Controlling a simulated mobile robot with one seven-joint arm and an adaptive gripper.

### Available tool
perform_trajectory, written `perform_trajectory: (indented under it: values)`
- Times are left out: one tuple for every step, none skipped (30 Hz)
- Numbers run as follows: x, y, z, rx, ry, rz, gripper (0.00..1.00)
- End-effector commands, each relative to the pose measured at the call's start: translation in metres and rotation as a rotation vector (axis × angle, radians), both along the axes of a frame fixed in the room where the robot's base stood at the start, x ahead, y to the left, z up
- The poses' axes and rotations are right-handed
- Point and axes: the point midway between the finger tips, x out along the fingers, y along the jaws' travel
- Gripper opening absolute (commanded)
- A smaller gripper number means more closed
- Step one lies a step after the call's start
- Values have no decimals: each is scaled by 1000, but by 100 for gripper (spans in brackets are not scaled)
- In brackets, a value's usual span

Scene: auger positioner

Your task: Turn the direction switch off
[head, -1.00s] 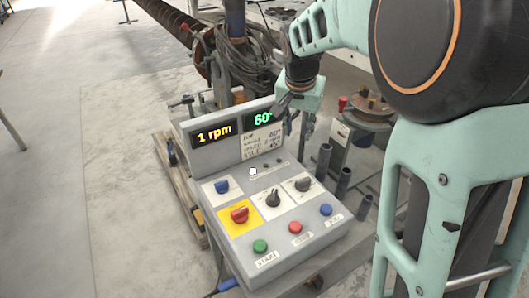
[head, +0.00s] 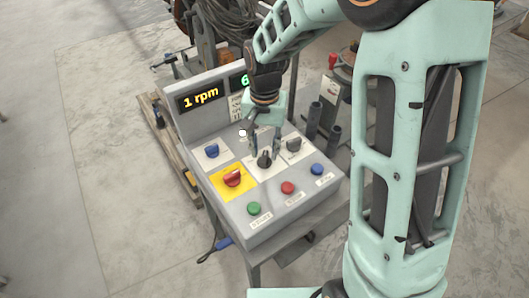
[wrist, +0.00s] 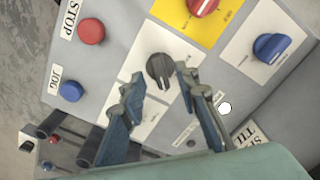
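The grey control panel (head: 290,209) bears several rotary switches; I cannot read a label naming the direction switch. A black knob (head: 264,161) on a white plate is in the middle. It also shows in the wrist view (wrist: 160,70), its pointer lengthwise along the plate. A dark grey knob (head: 294,145) is right of it, a blue knob (head: 211,151) left, and a red knob (head: 232,179) on a yellow plate in front. My gripper (head: 265,150) is open, pointing down over the black knob, one finger on each side. Contact cannot be told. The wrist view shows both fingers (wrist: 156,80), nothing between them gripped.
Green (head: 254,209), red (head: 288,188) and blue (head: 318,169) push buttons line the front edge. A raised display (head: 201,97) reading "1 rpm" stands behind the switches. Dark upright tubes (head: 333,138) stand right of the panel. The floor at left is open.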

Motion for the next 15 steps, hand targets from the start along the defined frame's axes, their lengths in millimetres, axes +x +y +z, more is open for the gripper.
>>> perform_trajectory:
  values:
    - [0,0,-7,-1,2,0,29]
    - [0,0,-11,-1,1,0,29]
    - [0,0,-14,-1,1,0,29]
    - [0,0,-17,-1,1,0,29]
    - [0,0,-19,0,0,0,29]
    - [0,0,-20,0,0,0,29]
    - [0,0,-21,0,-1,0,29]
    - [0,0,-22,0,-1,0,29]
    - [0,0,-22,0,-1,0,29]
    - [0,0,-23,0,-1,0,29]
    - [0,0,-23,1,-1,0,29]
    - [0,0,-23,1,-1,0,29]
    - [0,0,-23,1,-1,0,29]
    - [0,0,-22,1,-1,0,29]
    - [0,0,-22,1,-1,0,29]
